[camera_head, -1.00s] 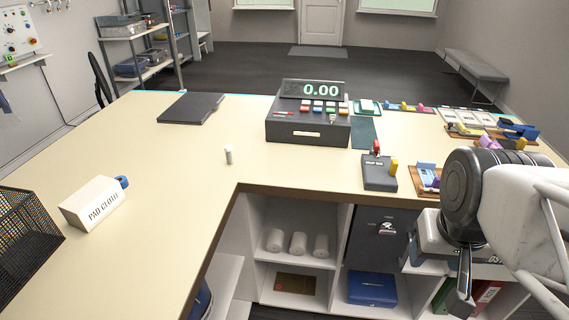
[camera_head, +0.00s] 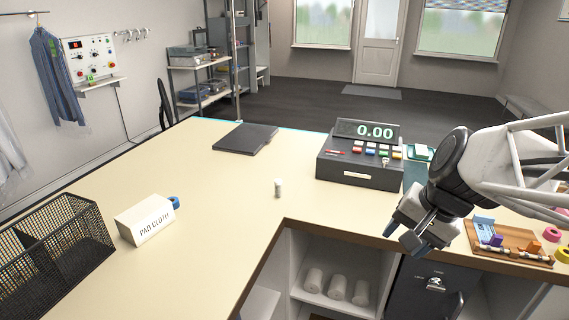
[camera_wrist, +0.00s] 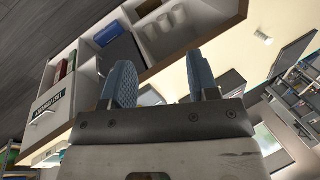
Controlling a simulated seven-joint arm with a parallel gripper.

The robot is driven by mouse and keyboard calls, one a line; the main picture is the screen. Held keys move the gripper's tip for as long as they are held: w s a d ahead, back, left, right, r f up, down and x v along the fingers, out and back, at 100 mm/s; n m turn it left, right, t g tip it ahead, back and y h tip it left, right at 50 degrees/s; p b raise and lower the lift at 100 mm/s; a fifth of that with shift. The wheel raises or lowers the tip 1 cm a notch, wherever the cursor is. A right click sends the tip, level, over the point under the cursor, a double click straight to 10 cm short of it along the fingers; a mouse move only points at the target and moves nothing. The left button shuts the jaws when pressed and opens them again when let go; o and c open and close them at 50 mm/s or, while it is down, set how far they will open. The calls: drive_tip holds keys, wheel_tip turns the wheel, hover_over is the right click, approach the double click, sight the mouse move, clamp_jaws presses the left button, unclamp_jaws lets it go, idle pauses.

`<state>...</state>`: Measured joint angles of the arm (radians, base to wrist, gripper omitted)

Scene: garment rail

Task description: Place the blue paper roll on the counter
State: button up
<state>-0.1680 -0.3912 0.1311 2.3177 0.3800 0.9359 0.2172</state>
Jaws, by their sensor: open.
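My gripper (camera_head: 410,232) is open and empty at the right, near the counter's front edge and in front of the cash register. Its two blue-grey fingers show apart in the wrist view (camera_wrist: 162,82). The counter (camera_head: 215,222) is cream and L-shaped, with a wide bare top. A small blue round thing (camera_head: 175,202) sits behind the white PAD CLOTH box (camera_head: 146,220), partly hidden. I cannot tell whether it is the blue paper roll. No other blue roll shows clearly now.
Several white rolls (camera_head: 338,288) stand on a shelf under the counter. A small white cylinder (camera_head: 278,188) stands on top near the inner corner. The cash register (camera_head: 358,165), dark folder (camera_head: 245,138), black mesh basket (camera_head: 58,250) and wooden tray (camera_head: 515,250) are obstacles.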

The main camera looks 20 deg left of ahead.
drive_tip(key=w+a+m+g+y, duration=0.1)
drive_tip(key=w+a+y, duration=0.1)
drive_tip(key=w+a, duration=0.4)
drive_tip(key=w+a+m+y, duration=0.1)
drive_tip(key=w+a+m, duration=0.15)
drive_tip(key=a, duration=0.55)
drive_tip(key=m+g+y, duration=0.3)
drive_tip(key=m+y, duration=0.3)
drive_tip(key=m, duration=0.3)
approach(172, 200)
drive_tip(key=shift+s+a+f, duration=0.15)
drive_tip(key=shift+a+f, duration=0.15)
drive_tip(key=shift+a+f+y, duration=0.15)
drive_tip(key=shift+a+y, duration=0.15)
drive_tip(key=shift+a, duration=0.1)
drive_tip(key=shift+x, duration=1.2)
drive_tip(key=shift+s+f, duration=0.1)
drive_tip(key=shift+x, duration=2.5)
